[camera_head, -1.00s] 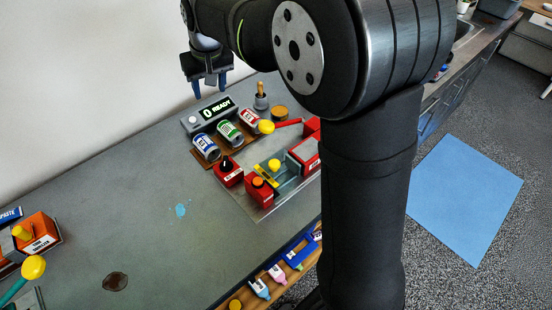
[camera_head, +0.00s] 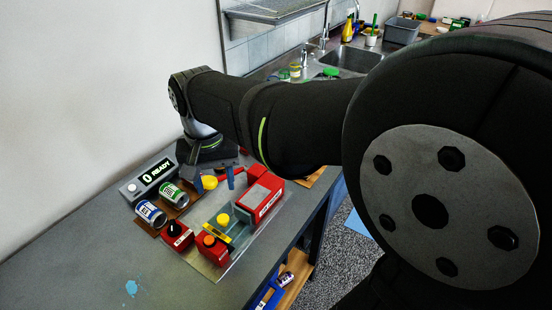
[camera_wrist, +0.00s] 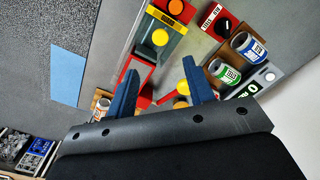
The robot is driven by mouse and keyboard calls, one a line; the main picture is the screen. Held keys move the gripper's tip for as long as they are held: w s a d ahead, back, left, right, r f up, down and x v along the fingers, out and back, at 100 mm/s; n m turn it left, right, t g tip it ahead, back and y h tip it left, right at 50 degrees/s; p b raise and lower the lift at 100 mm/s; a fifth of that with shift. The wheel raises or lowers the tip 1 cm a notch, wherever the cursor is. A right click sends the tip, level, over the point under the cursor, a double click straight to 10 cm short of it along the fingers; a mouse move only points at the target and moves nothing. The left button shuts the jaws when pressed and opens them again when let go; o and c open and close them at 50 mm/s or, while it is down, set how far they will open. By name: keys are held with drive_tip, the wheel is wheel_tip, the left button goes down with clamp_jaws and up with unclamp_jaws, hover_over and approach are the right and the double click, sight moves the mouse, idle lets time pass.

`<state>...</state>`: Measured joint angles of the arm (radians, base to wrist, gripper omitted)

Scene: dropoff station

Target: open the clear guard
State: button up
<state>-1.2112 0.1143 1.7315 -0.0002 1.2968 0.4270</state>
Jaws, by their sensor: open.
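The clear guard (camera_head: 238,215) is a greenish see-through cover by a yellow button (camera_head: 222,220), with a yellow-and-black striped strip on its near side. Whether it is shut is hard to tell. In the wrist view the guard (camera_wrist: 172,47) lies ahead of my fingertips, around the yellow button (camera_wrist: 160,37). My gripper (camera_head: 214,180) hangs above the far side of the station, beyond the guard and apart from it. Its two blue fingers are spread and empty in the wrist view (camera_wrist: 160,68).
A red box (camera_head: 262,197) stands right of the guard. An orange-button box (camera_head: 210,246) and a black-knob box (camera_head: 177,236) stand in front. Labelled cans (camera_head: 150,213) and a READY display (camera_head: 150,178) are left. A yellow ball knob (camera_head: 209,182) is close to my fingers.

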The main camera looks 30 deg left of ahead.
sight(223, 218)
wheel_tip(223, 218, down, 12)
drive_tip(key=shift+r, duration=0.25)
